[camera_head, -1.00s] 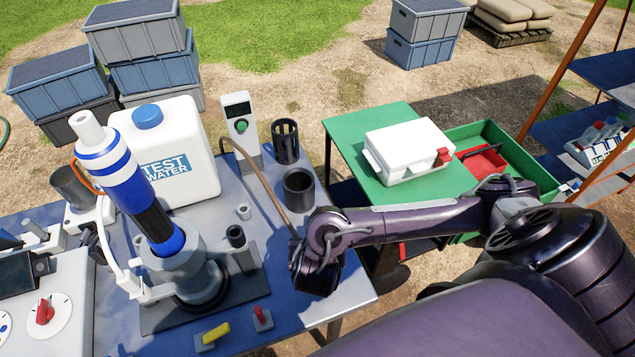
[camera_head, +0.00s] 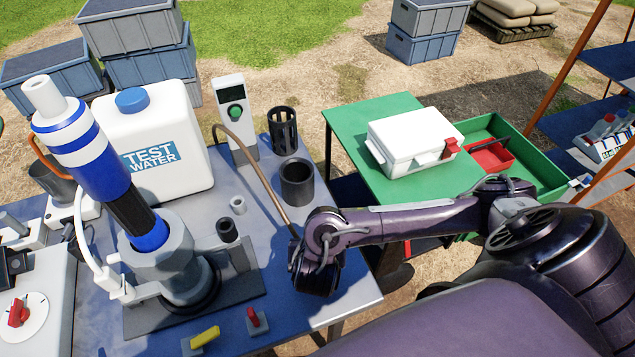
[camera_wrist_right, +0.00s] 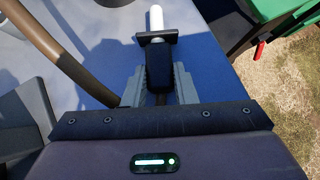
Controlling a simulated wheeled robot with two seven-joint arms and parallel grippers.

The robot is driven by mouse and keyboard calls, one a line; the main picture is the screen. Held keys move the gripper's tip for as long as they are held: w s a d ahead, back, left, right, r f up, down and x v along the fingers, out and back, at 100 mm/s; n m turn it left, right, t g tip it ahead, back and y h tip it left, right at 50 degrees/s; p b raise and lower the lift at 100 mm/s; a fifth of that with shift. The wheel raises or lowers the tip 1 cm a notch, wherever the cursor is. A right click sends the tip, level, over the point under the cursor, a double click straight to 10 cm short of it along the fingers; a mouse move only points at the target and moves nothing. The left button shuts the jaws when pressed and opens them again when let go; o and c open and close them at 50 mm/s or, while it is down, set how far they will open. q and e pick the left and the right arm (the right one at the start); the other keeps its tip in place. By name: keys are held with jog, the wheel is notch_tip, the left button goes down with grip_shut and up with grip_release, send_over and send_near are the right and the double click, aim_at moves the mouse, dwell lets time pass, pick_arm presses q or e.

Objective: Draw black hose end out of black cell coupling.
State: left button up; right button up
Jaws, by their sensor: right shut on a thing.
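My right gripper (camera_wrist_right: 158,86) is shut on a black piece (camera_wrist_right: 157,66) with a crossbar and a white tip, seen in the wrist view; it looks like the black hose end. Its tip points away from me over the blue table, and no coupling shows around it. A brown hose (camera_head: 252,158) runs from the grey meter (camera_head: 236,118) down to my right gripper (camera_head: 296,262), whose fingers are hidden in the head view. A short black socket (camera_head: 227,231), perhaps the black cell coupling, stands beside the grey cell (camera_head: 165,250), left of my gripper. My left gripper is out of view.
A tall blue-and-white cylinder (camera_head: 84,150) leans over the grey cell. A white test water jug (camera_head: 185,130), a black cup (camera_head: 297,182) and a slotted black holder (camera_head: 283,130) stand behind. Yellow (camera_head: 203,338) and red (camera_head: 253,318) levers are at the front. The table's right edge is close.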

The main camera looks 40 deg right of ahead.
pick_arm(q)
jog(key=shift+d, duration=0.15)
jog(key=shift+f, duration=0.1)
pick_arm(e)
jog(key=shift+f, duration=0.1)
jog(key=shift+f, duration=0.1)
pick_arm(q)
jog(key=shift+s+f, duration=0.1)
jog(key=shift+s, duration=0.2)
pick_arm(e)
jog(key=o, duration=0.9)
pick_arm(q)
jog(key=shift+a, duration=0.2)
pick_arm(e)
jog(key=shift+o, duration=0.2)
jog(key=shift+s+a+r+p, duration=0.2)
jog(key=shift+s+r+p, duration=0.1)
jog(key=shift+r, duration=0.1)
jog(key=p+v, duration=0.3)
jog(key=v, duration=0.3)
jog(key=shift+s+a+r, duration=0.15)
jog(key=shift+s+r, duration=0.05)
jog(key=shift+r, duration=0.1)
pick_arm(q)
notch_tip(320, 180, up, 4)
